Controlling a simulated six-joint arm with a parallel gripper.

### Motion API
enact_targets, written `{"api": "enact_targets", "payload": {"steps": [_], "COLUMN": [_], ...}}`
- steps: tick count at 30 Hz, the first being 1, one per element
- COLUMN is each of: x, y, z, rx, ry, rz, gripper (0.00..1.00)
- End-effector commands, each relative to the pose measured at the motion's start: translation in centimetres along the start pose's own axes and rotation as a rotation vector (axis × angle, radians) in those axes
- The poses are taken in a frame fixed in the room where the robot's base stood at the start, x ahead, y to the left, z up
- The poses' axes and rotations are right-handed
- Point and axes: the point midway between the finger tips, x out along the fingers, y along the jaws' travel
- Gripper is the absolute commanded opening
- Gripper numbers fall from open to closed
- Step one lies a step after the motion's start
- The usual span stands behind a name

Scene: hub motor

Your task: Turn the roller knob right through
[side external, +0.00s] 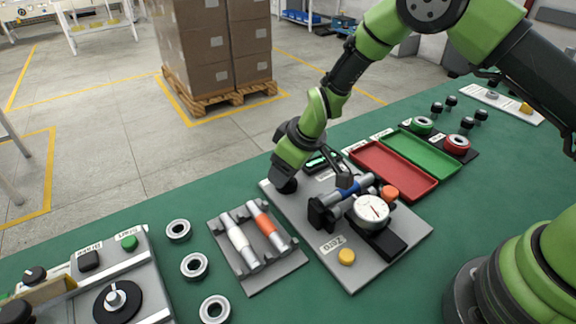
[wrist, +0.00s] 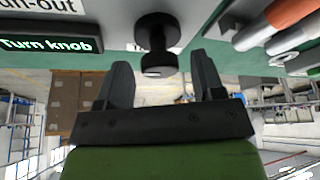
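The black knob (wrist: 157,30) shows in the wrist view, a wide disc joined by a narrow neck to a second round end. My gripper (wrist: 160,63) is open, one finger on each side of the knob's near end, with a gap on both sides. I cannot tell whether the knob is fully between the fingertips. In the side view my gripper (side external: 285,186) is low over the board's left back edge, and the knob is hidden. The silver and blue roller (side external: 345,191) lies in its fixture beside the dial gauge (side external: 371,208). A display (wrist: 46,45) reads "Turn knob".
A rack (side external: 284,271) with a white and an orange roller stands left of the board, with several metal rings beyond it. Red (side external: 424,190) and green (side external: 446,172) trays lie to the right. A yellow button (side external: 346,257) is near the "Zero" label.

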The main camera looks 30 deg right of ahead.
Motion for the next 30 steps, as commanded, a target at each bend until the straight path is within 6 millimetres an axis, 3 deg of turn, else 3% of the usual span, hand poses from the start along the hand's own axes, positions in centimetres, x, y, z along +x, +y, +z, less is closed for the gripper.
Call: {"api": "enact_targets", "payload": {"steps": [10,21,30], "x": [-0.8,-7.2,-9.9], "y": [0.0,0.0,0.0], "z": [0.0,-0.1,0.0], "rx": [0.0,0.0,0.0], "ry": [-0.001,0.003,-0.001], "rz": [0.0,0.001,0.0], "gripper": [0.62,0.62,0.62]}}
